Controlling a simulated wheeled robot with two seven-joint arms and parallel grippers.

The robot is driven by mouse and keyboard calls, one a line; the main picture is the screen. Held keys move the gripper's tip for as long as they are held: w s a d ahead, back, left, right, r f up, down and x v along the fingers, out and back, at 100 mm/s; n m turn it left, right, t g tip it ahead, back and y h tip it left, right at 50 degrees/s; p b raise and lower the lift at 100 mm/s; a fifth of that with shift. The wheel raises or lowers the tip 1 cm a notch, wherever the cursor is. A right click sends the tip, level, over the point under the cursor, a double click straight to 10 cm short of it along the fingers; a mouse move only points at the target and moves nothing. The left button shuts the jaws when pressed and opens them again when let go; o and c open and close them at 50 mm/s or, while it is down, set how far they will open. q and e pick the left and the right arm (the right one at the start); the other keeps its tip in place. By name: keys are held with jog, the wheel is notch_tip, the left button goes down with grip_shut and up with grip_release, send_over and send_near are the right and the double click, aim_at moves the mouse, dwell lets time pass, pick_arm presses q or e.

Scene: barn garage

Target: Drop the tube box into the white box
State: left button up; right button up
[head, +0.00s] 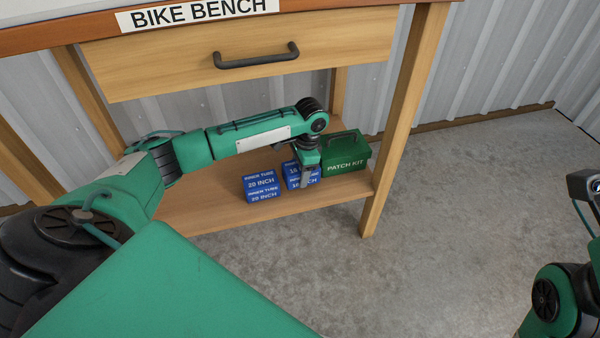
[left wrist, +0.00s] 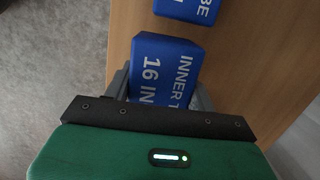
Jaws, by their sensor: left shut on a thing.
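A blue tube box (head: 290,172), its label partly readable as 16 inch, is on the lower shelf of the bike bench, partly hidden behind my left gripper. My left gripper (head: 304,180) is shut on this box. In the left wrist view the box (left wrist: 166,68) sits between the two fingers (left wrist: 160,90), its label reading "INNER T" and "16 IN". A second blue box (head: 262,189), marked inner tube 20 inch, stands just left of it, with a gap; part of a blue box also shows in the left wrist view (left wrist: 187,10). No white box is in view.
A green patch kit box (head: 346,157) with a handle stands close to the right of the held box. The bench leg (head: 401,120) and the drawer (head: 240,52) above bound the shelf (head: 200,212). Grey floor (head: 460,220) at right is clear.

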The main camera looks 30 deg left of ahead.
pick_arm(q)
notch_tip(320, 180, up, 7)
jog(key=p, duration=0.3)
